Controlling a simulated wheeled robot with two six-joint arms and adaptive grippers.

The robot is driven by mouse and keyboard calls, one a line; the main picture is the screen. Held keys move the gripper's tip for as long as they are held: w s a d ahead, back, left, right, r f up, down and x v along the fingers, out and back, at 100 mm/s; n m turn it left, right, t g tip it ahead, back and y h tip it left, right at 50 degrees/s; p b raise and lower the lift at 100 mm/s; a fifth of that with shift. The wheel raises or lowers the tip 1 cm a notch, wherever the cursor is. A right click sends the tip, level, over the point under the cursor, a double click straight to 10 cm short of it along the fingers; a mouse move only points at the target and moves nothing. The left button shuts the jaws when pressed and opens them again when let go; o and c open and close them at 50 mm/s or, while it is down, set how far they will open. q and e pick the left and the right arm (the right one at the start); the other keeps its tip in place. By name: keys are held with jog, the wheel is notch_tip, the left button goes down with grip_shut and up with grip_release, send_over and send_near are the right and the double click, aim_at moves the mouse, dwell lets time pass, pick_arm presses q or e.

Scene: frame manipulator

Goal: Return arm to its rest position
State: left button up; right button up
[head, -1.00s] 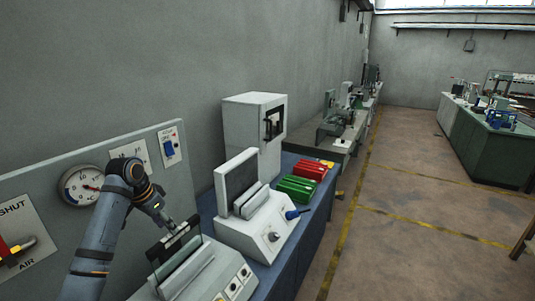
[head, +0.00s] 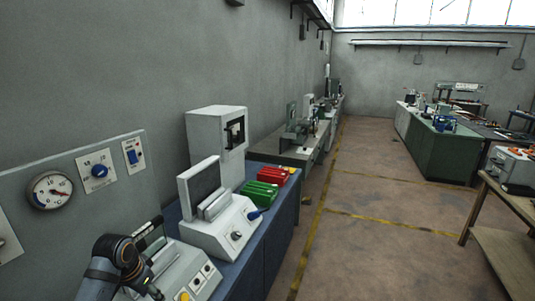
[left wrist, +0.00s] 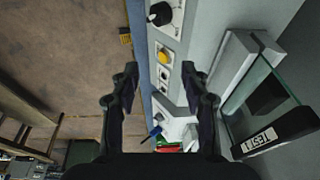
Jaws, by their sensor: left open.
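My left arm (head: 120,262) is at the lower left of the head view, folded low in front of the near grey fixture (head: 190,262). In the left wrist view my left gripper (left wrist: 159,78) is open and empty, its two dark fingers apart above the fixture's button panel and the bench edge. A clear plate (left wrist: 262,92) with a dark end and a "TEST" label stands in the fixture, to the right of the fingers and apart from them. My right gripper is in neither view.
A wall panel with a gauge (head: 50,190) and switches stands behind my arm. A second white machine (head: 222,222), green blocks (head: 259,193), red blocks (head: 272,175) and a white cabinet (head: 217,140) line the blue bench. The floor (head: 370,200) to the right is open.

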pick_arm(q)
jog(key=s+d+f+n, duration=0.1)
jog(key=s+d+f, duration=0.2)
jog(key=s, duration=0.5)
jog(key=s+d+f+n+y, duration=0.1)
jog(key=s+d+f, duration=0.15)
jog(key=s, duration=0.55)
jog(key=s+d+f+n, duration=0.1)
jog(key=s+d+f, duration=0.15)
jog(key=s, duration=0.55)
notch_tip(320, 180, down, 30)
jog(key=s+a+f+b, duration=0.1)
jog(key=a+b, duration=0.1)
jog(key=b, duration=0.4)
jog(key=s+a+f+g+b, duration=0.1)
jog(key=s+f+b, duration=0.4)
jog(key=s+f, duration=1.4)
notch_tip(320, 180, down, 4)
jog(key=shift+s+f+n+g+b, duration=0.2)
jog(key=shift+f+n+g+b, duration=0.1)
jog(key=shift+g+b, duration=0.1)
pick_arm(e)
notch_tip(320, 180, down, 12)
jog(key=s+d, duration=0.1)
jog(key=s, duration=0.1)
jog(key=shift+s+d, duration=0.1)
